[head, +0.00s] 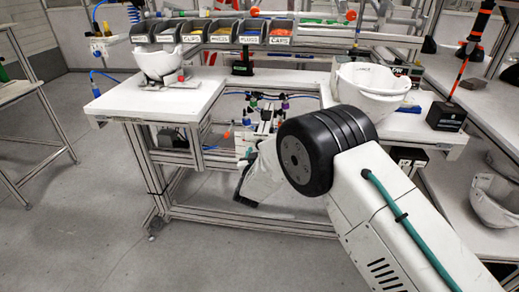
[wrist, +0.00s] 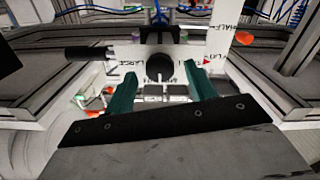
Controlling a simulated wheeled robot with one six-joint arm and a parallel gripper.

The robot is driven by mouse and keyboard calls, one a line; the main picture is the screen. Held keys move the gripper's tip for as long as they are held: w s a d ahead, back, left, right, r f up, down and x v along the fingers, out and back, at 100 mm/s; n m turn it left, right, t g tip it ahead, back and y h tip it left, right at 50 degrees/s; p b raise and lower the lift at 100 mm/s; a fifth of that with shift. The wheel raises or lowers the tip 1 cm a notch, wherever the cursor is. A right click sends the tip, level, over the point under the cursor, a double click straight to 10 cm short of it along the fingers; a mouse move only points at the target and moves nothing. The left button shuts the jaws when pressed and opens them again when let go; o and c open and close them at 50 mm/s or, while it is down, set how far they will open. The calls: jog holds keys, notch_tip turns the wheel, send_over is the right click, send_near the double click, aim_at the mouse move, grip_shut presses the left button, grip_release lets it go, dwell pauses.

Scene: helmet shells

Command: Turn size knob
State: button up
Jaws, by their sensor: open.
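The size knob (wrist: 158,66) is a round black knob on a white panel in the wrist view. Lettering around it is partly legible, with "LAR" at the left. My gripper (wrist: 160,76) has two teal fingers spread apart, one at each side of the knob in the picture. I cannot tell whether either finger touches it, and nothing shows held between them. In the head view, my arm hides much of the gripper and the knob. The white fixture (head: 262,122) shows behind my arm, between the two benches.
A black handle (wrist: 88,52) sticks out left of the knob. White helmet shells stand on the left bench (head: 158,62) and right bench (head: 372,82). Parts bins (head: 222,32) line the back. A black box with a rod (head: 446,116) stands at the right bench's edge. Floor at left is clear.

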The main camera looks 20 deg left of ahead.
jog(key=shift+x, duration=1.2)
jog(key=shift+d, duration=0.1)
jog(key=shift+c, duration=0.2)
jog(key=c, duration=0.9)
